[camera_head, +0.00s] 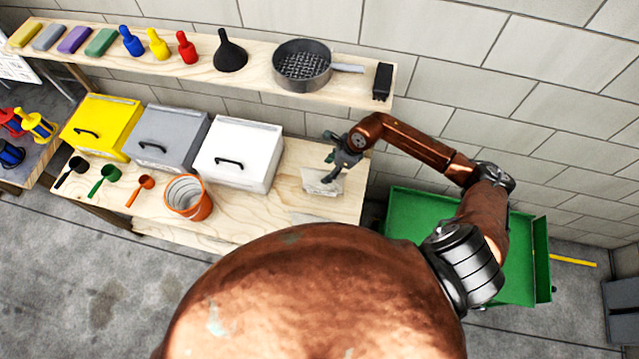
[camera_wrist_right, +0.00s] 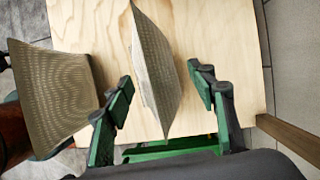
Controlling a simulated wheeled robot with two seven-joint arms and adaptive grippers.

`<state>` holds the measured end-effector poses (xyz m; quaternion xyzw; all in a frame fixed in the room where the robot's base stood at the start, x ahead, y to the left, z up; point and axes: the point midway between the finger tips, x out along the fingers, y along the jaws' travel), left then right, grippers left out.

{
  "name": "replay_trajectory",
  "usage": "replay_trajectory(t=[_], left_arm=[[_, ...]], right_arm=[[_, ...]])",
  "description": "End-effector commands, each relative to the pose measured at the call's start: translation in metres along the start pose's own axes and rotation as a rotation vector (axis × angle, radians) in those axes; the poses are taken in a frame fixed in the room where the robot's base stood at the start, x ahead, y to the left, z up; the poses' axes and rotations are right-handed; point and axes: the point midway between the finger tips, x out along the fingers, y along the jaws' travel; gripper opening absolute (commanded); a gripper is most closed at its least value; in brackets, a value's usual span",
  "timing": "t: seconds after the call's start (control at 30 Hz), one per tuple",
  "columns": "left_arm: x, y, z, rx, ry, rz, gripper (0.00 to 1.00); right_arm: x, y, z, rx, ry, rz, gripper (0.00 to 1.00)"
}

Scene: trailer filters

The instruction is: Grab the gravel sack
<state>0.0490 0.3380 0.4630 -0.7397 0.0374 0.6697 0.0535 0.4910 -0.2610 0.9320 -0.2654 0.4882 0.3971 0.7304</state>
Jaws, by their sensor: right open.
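A pale grey sack (camera_head: 318,186), apparently the gravel sack, sits at the right end of the wooden workbench (camera_head: 240,215). In the right wrist view the sack (camera_wrist_right: 157,70) shows as a narrow, woven-looking shape standing between the fingers. My right gripper (camera_head: 337,165) is just above and beside the sack in the head view. In the right wrist view my right gripper (camera_wrist_right: 163,88) is open, one green finger on each side of the sack, with gaps visible on both sides. Part of the sack is hidden by the gripper in the head view. My left gripper is not in view.
A white box (camera_head: 240,155), grey box and yellow box stand left of the sack. An orange-rimmed bucket (camera_head: 187,198) stands in front. A shelf (camera_head: 255,85) with a pan (camera_head: 302,66) hangs above. A green bin (camera_head: 410,215) stands right. A woven beige shape (camera_wrist_right: 50,95) is unidentified.

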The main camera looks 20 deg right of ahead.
Motion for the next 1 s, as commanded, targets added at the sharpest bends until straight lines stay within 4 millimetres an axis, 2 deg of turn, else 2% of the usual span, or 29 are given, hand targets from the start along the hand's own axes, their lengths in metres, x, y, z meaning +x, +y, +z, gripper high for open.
replay_trajectory(t=[0.13, 0.37, 0.53, 0.7, 1.0], left_arm=[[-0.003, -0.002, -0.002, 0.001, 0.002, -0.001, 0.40], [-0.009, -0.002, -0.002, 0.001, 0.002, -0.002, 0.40], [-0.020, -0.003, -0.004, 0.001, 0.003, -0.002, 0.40], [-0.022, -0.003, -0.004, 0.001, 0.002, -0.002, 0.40], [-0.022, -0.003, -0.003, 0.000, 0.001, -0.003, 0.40]], right_arm=[[0.010, 0.001, 0.001, 0.002, -0.001, 0.001, 0.62], [0.033, 0.003, 0.005, 0.000, -0.001, 0.004, 0.62], [0.054, 0.009, 0.012, 0.000, -0.002, 0.004, 0.62], [0.075, 0.008, 0.011, 0.000, 0.000, 0.002, 0.62], [0.078, 0.008, 0.010, -0.002, 0.000, 0.001, 0.62]])
